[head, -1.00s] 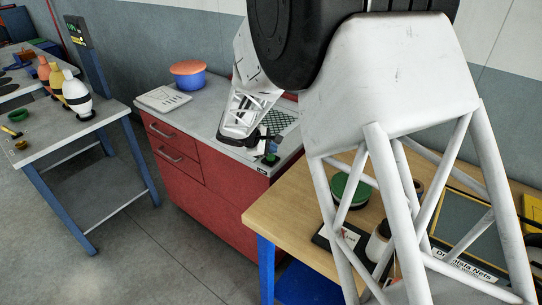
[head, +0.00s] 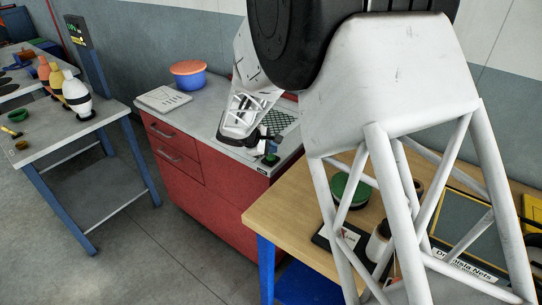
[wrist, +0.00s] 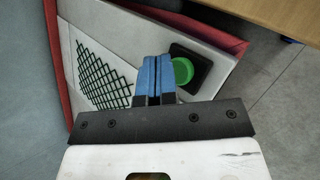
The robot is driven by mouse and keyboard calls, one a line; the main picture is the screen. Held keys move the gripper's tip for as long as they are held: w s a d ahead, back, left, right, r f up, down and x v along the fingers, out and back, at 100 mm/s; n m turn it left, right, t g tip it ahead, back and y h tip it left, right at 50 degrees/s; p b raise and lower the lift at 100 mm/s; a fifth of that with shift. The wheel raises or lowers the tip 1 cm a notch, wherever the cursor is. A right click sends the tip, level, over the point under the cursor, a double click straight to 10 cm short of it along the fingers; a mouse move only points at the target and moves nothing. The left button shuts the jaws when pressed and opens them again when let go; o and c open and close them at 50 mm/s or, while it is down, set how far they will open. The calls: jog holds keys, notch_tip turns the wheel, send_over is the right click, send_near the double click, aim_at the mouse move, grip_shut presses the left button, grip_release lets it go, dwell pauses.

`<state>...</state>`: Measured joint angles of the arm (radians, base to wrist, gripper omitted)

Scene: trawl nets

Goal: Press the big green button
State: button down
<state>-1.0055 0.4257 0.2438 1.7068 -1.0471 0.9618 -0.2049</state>
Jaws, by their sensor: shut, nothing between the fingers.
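The green button (wrist: 183,71) is round and sits on a black square base (wrist: 196,62) near the corner of the red cabinet's grey top. The button also shows, small and partly hidden, in the head view (head: 270,157). My gripper (wrist: 158,62) has blue fingers, shut together with nothing between them. In the wrist view the fingertips are just left of the button, overlapping the edge of its base. I cannot tell whether they touch it. In the head view my gripper (head: 267,145) is small, close above the button.
A green netting panel (wrist: 103,75) lies beside the button on the red cabinet (head: 222,190). An orange-lidded blue pot (head: 188,76) and a white board (head: 163,99) are further back. A wooden table (head: 275,205) adjoins, holding a green round object (head: 348,190).

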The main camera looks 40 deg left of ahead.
aim_at(271, 157)
jog(key=shift+f, duration=0.75)
dwell(1.2)
jog(key=shift+r, duration=0.7)
jog(key=shift+r, duration=0.15)
jog(key=shift+r, duration=2.9)
